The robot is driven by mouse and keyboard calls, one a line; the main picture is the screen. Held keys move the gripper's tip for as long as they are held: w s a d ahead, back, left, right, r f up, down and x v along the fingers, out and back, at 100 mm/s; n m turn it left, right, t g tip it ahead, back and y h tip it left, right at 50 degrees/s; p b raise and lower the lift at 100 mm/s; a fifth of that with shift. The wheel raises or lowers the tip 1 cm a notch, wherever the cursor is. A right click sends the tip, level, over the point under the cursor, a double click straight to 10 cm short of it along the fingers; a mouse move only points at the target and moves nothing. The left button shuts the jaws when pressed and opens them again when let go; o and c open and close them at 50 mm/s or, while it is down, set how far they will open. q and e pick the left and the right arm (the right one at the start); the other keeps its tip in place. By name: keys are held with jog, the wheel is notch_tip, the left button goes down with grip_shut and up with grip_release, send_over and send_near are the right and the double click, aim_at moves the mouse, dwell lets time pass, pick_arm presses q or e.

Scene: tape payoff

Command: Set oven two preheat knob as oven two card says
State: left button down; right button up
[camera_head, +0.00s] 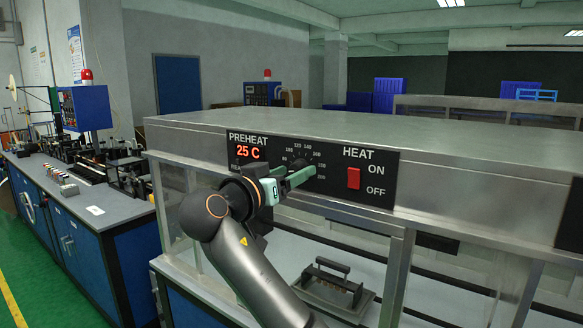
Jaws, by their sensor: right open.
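The oven's black control panel (326,168) faces me, with a red PREHEAT readout (248,153) showing 25 C. Right of the readout is the dark preheat knob (299,163), ringed by white temperature numbers. My right gripper (297,172) is in front of the knob, its green fingers open and pointing at the panel. The fingers hide part of the knob and dial, so I cannot tell the knob's setting or whether they touch it. No oven two card is readable in view. My left gripper is not in view.
A red HEAT switch (353,178) sits right of the dial, between ON and OFF labels. A dark plate with a handle (333,275) lies inside the glass-sided oven below. At left stands a blue bench (84,250) with machinery. Green floor lies at lower left.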

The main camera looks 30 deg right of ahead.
jog(key=shift+d, duration=0.15)
grip_shut()
dwell(0.5)
